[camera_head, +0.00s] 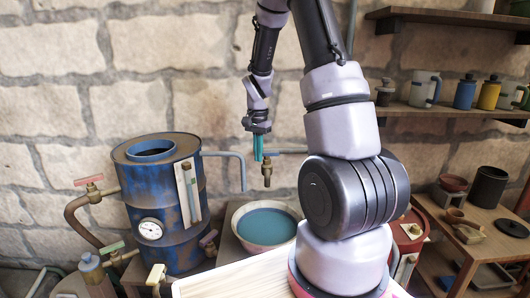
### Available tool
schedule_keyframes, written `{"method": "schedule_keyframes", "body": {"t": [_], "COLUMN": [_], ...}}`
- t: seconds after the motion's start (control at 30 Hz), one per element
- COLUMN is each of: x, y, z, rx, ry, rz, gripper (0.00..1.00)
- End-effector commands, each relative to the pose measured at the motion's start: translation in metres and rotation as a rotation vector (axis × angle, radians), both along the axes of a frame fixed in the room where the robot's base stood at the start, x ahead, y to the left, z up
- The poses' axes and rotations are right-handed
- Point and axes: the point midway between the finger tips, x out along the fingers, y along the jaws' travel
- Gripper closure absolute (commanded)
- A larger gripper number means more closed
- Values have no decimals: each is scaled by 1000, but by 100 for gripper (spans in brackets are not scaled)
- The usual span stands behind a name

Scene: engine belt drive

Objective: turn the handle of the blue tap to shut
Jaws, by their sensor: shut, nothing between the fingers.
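A small brass tap (267,172) is near the stone wall, above and behind the bowl. A thin blue bar (290,152) runs level to the right from its top and looks like its handle; the left part of the bar is hidden behind my fingers or ends there. My gripper (258,158) points down with its teal fingers shut and empty. The fingertips are just left of the tap's top, very close to it in the picture. I cannot tell whether they touch it.
A blue barrel (165,235) with a gauge stands at the left, with a bent blue pipe (243,172). Other taps have red (88,181), green (112,248) and yellow (156,275) handles. A bowl of blue liquid (266,226) is below. Shelves with mugs (424,88) are at the right.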

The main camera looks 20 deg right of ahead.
Motion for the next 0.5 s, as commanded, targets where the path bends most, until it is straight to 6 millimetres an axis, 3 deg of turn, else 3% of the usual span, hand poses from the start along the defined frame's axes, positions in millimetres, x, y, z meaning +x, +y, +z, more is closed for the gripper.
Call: {"method": "schedule_keyframes", "body": {"t": [0.5], "x": [0], "y": [2], "z": [1], "rx": [-1], "ry": [-6], "rz": [2], "gripper": [100]}}
